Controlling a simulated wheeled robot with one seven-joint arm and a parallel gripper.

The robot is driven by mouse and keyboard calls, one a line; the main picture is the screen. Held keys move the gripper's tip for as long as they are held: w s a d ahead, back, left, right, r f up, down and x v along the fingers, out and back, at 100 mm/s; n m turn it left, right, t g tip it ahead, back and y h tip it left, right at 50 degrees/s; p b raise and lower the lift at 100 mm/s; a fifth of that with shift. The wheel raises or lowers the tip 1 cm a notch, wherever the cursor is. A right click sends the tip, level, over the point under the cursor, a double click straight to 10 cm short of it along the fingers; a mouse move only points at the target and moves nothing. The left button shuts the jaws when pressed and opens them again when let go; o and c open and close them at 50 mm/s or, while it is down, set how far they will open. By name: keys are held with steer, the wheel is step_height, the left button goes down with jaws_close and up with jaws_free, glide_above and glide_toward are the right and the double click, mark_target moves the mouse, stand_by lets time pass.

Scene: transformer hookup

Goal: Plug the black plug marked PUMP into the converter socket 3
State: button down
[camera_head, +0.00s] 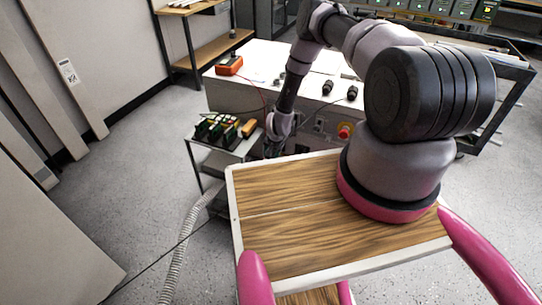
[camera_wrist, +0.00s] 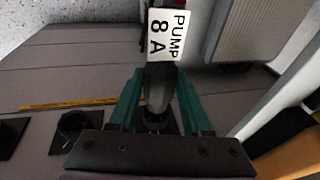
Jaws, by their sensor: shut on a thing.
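In the wrist view my gripper (camera_wrist: 159,100) has its two green fingers closed on a dark grey plug (camera_wrist: 159,82). A white tag reading PUMP 8 A (camera_wrist: 167,35) is on the plug. A black round socket (camera_wrist: 72,124) is left of the fingers on a grey panel, and part of another black fitting (camera_wrist: 10,137) shows at the left edge. A dark square area lies behind the plug's lower end; I cannot tell whether the plug is touching or inside it. In the head view my gripper (camera_head: 272,148) is low by the front of the white cabinet (camera_head: 300,75), its fingers and plug too small to make out.
A small side table (camera_head: 225,145) with several coloured items stands left of the gripper. A red emergency button (camera_head: 345,130) is on the cabinet front to the right. An orange meter (camera_head: 229,65) and dark plugs (camera_head: 352,92) rest on the cabinet top. Floor at left is mostly clear.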

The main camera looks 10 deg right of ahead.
steer(key=shift+w+d, duration=0.5)
steer(key=shift+w, duration=0.2)
steer(key=shift+w+d, duration=0.5)
steer(key=shift+w, duration=0.2)
stand_by(0.4)
steer(key=shift+c, duration=1.4)
jaws_free()
steer(key=shift+s, duration=0.1)
